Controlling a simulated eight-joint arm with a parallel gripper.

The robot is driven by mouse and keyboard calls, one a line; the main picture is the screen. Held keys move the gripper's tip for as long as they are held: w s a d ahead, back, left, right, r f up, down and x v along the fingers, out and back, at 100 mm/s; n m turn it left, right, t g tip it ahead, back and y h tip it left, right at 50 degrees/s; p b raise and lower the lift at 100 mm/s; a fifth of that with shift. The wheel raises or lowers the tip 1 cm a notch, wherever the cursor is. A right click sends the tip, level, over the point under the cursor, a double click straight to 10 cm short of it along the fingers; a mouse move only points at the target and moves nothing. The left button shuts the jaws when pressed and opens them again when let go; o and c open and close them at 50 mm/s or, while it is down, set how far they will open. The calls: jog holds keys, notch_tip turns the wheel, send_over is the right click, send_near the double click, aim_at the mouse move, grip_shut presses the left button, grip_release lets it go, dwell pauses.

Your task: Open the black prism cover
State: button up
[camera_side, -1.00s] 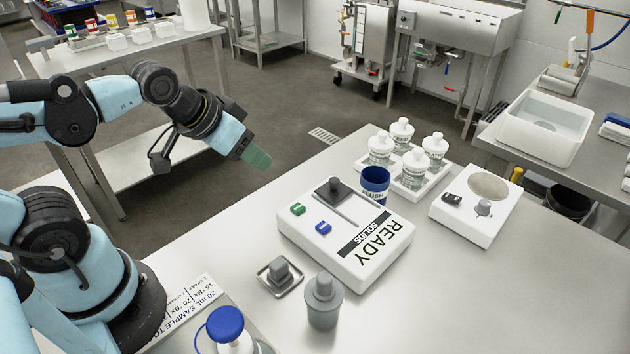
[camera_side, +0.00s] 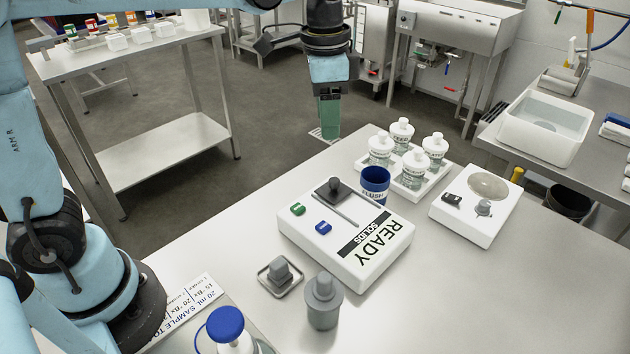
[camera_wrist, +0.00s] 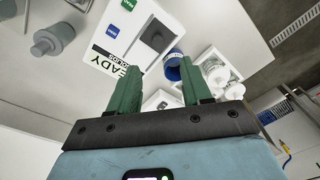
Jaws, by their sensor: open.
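The black prism cover (camera_side: 334,190) is a dark square flap with a round knob, lying on top of the white instrument (camera_side: 370,262) marked READY SOLIDS. It looks closed; a thin grey bar lies beside it. In the wrist view the cover (camera_wrist: 157,36) shows above and between the fingers, with the instrument (camera_wrist: 104,52) around it. My gripper (camera_side: 329,138) points down with green fingers, high up and behind the instrument, apart from the cover. In the wrist view my gripper (camera_wrist: 162,82) has its two fingers spread with nothing between them.
A blue cup (camera_side: 375,184) stands close behind the cover. A tray of white-capped jars (camera_side: 408,182) is at the back, a second white device (camera_side: 476,208) at right. A grey bottle (camera_side: 323,302) and small square dish (camera_side: 280,276) stand in front. The right table area is clear.

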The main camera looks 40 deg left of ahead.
aim_at(334, 180)
jog(key=shift+m+g, duration=0.3)
jog(key=shift+m, duration=0.1)
jog(key=f, duration=0.8)
jog(key=w+d+f, duration=0.1)
jog(key=f, duration=0.3)
jog(key=shift+f, duration=0.15)
grip_shut()
